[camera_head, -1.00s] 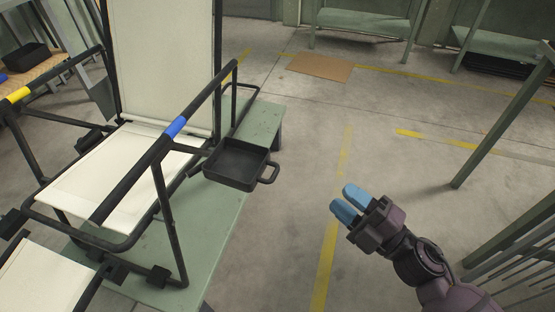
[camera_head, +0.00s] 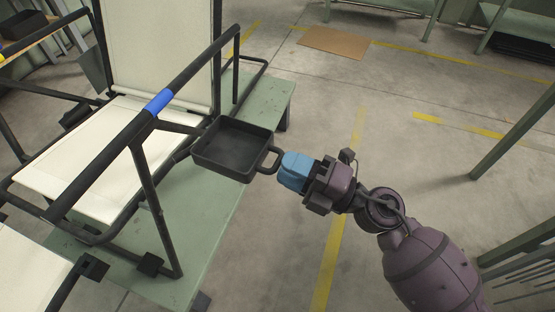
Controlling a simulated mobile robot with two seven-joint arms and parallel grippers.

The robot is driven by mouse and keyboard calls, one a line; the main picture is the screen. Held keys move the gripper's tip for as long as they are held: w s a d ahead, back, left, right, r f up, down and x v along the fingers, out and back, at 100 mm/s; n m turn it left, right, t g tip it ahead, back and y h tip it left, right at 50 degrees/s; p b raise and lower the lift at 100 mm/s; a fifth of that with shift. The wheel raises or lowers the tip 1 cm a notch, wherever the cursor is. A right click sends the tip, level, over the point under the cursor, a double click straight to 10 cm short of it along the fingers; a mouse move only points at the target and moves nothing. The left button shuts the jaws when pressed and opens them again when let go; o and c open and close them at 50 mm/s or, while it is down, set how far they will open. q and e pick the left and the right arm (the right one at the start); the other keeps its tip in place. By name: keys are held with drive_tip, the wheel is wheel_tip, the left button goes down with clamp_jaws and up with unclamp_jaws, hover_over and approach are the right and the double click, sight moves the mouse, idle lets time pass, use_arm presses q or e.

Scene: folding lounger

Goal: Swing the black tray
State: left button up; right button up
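The black tray (camera_head: 234,149) is a shallow square box on the right side of the lounger (camera_head: 168,77), below the armrest with the blue band. Its loop handle (camera_head: 272,160) sticks out to the right. My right gripper (camera_head: 291,170) has blue fingertips and is right beside the handle, pointing left at it. The fingers overlap in this view, so their gap is hidden, and I cannot tell whether they touch the handle. My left gripper is out of the frame.
The lounger stands on a green table (camera_head: 207,222). The floor right of it is clear, with yellow lines and a brown cardboard sheet (camera_head: 333,42). Green racks stand at the right edge and at the back.

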drive_tip(key=shift+x, duration=1.45)
clamp_jaws()
